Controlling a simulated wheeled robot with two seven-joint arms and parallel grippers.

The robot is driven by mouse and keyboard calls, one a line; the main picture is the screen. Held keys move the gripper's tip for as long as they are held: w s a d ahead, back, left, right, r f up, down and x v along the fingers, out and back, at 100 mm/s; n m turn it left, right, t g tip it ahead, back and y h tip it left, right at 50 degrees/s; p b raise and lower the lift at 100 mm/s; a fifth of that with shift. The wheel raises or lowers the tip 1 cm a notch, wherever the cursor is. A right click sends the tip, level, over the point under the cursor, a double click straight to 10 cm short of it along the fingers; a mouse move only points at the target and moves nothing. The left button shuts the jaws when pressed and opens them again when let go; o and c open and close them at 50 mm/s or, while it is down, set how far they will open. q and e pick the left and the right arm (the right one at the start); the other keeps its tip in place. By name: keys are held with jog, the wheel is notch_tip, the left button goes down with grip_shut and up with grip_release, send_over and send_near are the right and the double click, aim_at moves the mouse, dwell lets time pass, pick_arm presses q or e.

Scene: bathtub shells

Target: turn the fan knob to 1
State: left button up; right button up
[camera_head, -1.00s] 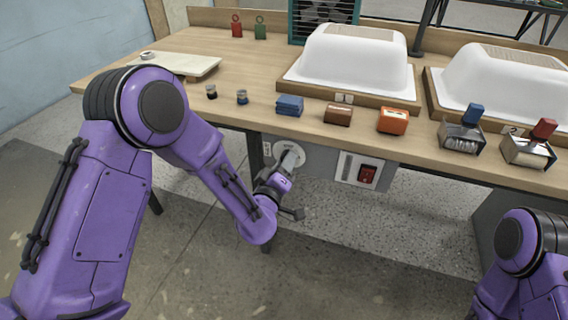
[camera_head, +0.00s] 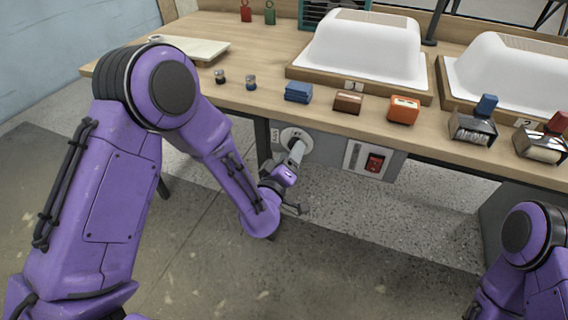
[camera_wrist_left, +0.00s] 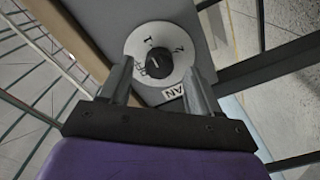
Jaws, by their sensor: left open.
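The fan knob is a black knob (camera_wrist_left: 159,62) on a round white dial with marks around it, among them a 1 and a 2. A label ending in "AN" sits beside it, partly hidden by a finger. In the head view the white dial (camera_head: 291,134) is on the grey panel under the table's front edge. My left gripper (camera_wrist_left: 158,68) is open, its fingers on either side of the knob in the wrist view. I cannot tell whether they touch it. In the head view the left gripper (camera_head: 298,149) is in front of the dial. My right gripper is out of view.
A red switch (camera_head: 374,163) is on the panel right of the dial. Above, the wooden table (camera_head: 235,45) carries blue (camera_head: 298,92), brown (camera_head: 348,101) and orange (camera_head: 403,110) blocks near its front edge. White tub shells (camera_head: 362,50) stand behind. The floor below is clear.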

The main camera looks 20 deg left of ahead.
pick_arm(q)
jog(key=s, duration=0.8)
jog(key=shift+s+a+b, duration=0.15)
jog(key=shift+s+b, duration=0.15)
jog(key=shift+s, duration=0.1)
jog(key=s+a+f+m+g+y, duration=0.1)
jog(key=s+a+f+m+g, duration=0.25)
jog(key=f, duration=0.55)
jog(key=s+a+f+g+y, duration=0.1)
jog(key=s+a+f+g, duration=0.2)
jog(key=s+f+g, duration=0.45)
jog(key=s+a+f+g+y, duration=0.1)
jog(key=s+a+f+g, duration=0.15)
jog(key=s+f, duration=0.35)
jog(key=s+a+f+g+y, duration=0.1)
jog(key=s+a+f, duration=0.35)
jog(key=s, duration=0.25)
notch_tip(320, 180, up, 14)
jog(key=s+p, duration=0.2)
jog(key=p, duration=1.2)
jog(key=shift+d+f, duration=0.15)
jog(key=shift+f, duration=0.1)
